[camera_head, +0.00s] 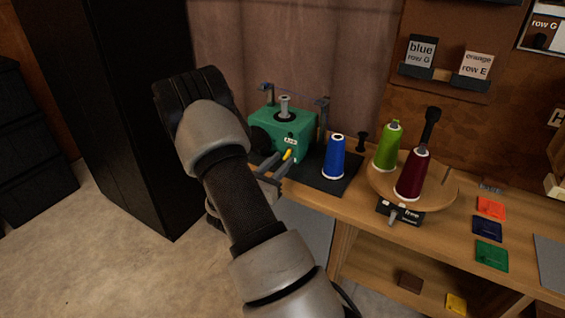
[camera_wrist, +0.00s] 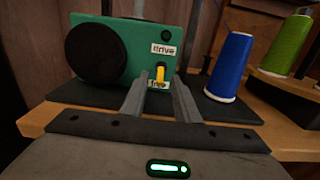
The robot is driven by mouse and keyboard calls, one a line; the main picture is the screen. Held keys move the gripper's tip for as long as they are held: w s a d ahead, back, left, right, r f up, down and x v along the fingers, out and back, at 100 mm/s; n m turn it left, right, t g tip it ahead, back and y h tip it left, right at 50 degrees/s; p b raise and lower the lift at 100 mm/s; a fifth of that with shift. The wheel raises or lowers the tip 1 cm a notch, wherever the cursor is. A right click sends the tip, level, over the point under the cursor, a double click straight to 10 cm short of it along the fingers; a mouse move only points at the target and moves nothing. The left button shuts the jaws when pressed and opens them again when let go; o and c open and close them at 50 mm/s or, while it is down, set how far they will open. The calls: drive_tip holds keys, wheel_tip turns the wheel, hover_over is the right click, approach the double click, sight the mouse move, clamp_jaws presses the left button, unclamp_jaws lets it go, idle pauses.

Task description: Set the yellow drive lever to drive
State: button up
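The yellow drive lever (camera_wrist: 160,73) sticks out of the front of a green machine (camera_wrist: 125,42). A "drive" label (camera_wrist: 163,49) is above it, and a "free" label (camera_wrist: 157,84) is at its lower end, partly covered. In the head view the lever (camera_head: 288,154) shows small at the machine's (camera_head: 290,133) front. My gripper (camera_wrist: 161,80) is open, one finger on each side of the lever's line in the wrist view. I cannot tell whether either finger touches the lever. My gripper (camera_head: 272,164) is also in the head view, close in front of the machine.
A blue thread cone (camera_head: 336,157) stands right of the machine on a dark mat (camera_head: 325,182). Green (camera_head: 387,147) and dark red (camera_head: 413,175) cones stand on a round wooden turntable (camera_head: 448,183) with its own "free" label. A black wheel (camera_wrist: 96,54) is left of the lever.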

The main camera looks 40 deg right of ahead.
drive_tip(key=shift+w+d, duration=0.25)
drive_tip(key=shift+d, duration=0.35)
clamp_jaws()
